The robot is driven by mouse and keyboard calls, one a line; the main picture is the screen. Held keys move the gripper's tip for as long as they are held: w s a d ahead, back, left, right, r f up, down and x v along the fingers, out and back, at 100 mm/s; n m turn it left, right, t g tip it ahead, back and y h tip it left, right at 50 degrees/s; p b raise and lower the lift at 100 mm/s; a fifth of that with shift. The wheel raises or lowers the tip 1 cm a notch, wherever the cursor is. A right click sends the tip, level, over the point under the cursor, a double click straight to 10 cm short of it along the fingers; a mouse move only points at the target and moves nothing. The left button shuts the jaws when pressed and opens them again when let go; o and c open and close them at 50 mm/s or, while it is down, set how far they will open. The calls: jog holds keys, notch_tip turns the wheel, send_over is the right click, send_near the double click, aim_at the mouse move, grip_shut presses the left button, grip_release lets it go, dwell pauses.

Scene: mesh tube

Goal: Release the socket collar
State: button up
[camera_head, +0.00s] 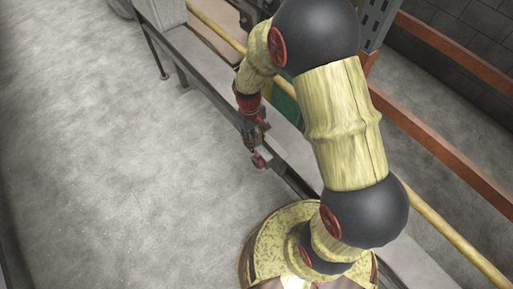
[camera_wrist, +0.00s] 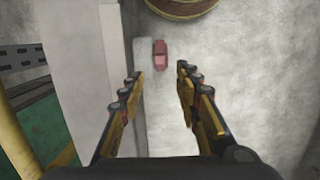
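My gripper (camera_wrist: 159,72) is open, its two black-and-gold fingers apart with nothing between their tips. It shows small and dark in the head view (camera_head: 252,146), pointing down beside the long grey ledge. A small red piece (camera_wrist: 160,55) sits beyond the fingertips in the wrist view, roughly centred between them and apart from them. It joins a pale grey block at the ledge's side. The red piece also shows in the head view (camera_head: 258,161), just below the gripper. I cannot tell for sure whether this red piece is the socket collar.
The grey ledge (camera_head: 290,158) runs diagonally beside the gripper. A yellow rail (camera_head: 440,230) and an orange beam (camera_head: 445,150) run behind it. A green surface (camera_wrist: 45,135) lies left in the wrist view. The concrete floor (camera_head: 110,160) on the left is clear.

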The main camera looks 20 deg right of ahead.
jog(key=shift+w+a+r, duration=0.1)
jog(key=shift+w+r, duration=0.05)
jog(key=shift+r, duration=0.9)
jog(key=shift+w+r, duration=0.1)
jog(key=shift+r, duration=0.9)
